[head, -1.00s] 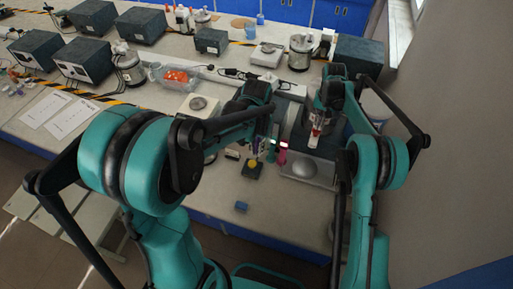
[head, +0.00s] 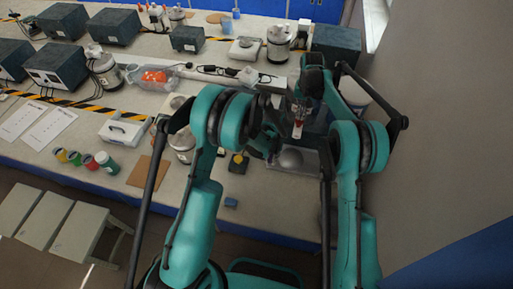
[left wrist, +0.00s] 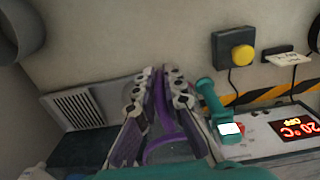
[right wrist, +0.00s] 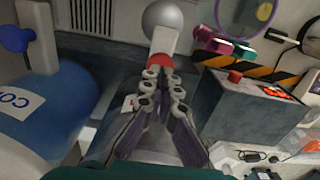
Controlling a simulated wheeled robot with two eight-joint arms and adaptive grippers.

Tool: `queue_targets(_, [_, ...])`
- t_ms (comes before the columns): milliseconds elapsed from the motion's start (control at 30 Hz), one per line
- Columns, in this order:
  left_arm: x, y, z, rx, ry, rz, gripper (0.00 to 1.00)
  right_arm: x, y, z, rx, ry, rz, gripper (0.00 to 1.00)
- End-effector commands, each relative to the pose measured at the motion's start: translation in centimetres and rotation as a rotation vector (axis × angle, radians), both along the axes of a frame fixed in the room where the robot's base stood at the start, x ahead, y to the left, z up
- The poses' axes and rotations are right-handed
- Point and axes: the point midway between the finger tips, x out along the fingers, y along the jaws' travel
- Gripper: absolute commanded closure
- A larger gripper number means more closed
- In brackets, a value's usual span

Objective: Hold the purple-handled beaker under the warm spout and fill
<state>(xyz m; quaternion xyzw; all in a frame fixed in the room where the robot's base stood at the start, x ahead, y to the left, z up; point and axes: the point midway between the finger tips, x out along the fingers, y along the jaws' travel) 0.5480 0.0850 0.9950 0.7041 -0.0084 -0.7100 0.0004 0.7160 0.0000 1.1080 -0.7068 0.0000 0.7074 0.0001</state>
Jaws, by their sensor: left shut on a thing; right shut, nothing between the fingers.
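The purple-handled beaker (left wrist: 165,150) is held by its purple handle in my left gripper (left wrist: 163,80), which is shut on it. In the head view my left arm hides most of the beaker. In the left wrist view the teal part (left wrist: 210,98) lies right of the beaker. The dispenser's display (left wrist: 292,128) reads 20°C OFF. My right gripper (right wrist: 165,85) is shut and empty, its tips by a red-and-white piece (right wrist: 160,60) below a grey ball.
A grille (left wrist: 75,108) lies left of the beaker. A yellow button (left wrist: 242,54) on a dark box is at upper right. A blue container (right wrist: 45,115) stands left of my right gripper. Several jars (head: 88,160) stand on the bench at left.

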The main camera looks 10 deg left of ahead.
Motion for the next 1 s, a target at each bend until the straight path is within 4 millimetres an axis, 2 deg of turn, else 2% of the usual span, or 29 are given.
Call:
queue_targets(33, [0.2,-0.8,-1.7,0.0,0.0,-0.001,1.0,0.0,0.0,0.0,0.0,0.0,0.0,1.0])
queue_targets(100, [0.3,-1.5,-3.6,0.003,-0.002,0.002,1.0,0.0,0.0,0.0,0.0,0.0,0.0,1.0])
queue_targets(200, [0.3,-2.2,-5.7,0.005,-0.003,0.007,1.0,0.0,0.0,0.0,0.0,0.0,0.0,1.0])
queue_targets(300, [0.2,-2.7,-6.8,0.006,-0.004,0.009,1.0,0.0,0.0,0.0,0.0,0.0,0.0,1.0])
queue_targets(567, [0.8,-3.5,-7.3,0.006,-0.004,0.011,1.0,0.0,0.0,0.0,0.0,0.0,0.0,1.0])
queue_targets(1000, [3.4,-6.1,-7.3,0.006,-0.004,0.01,1.0,0.0,0.0,0.0,0.0,0.0,0.0,1.0])
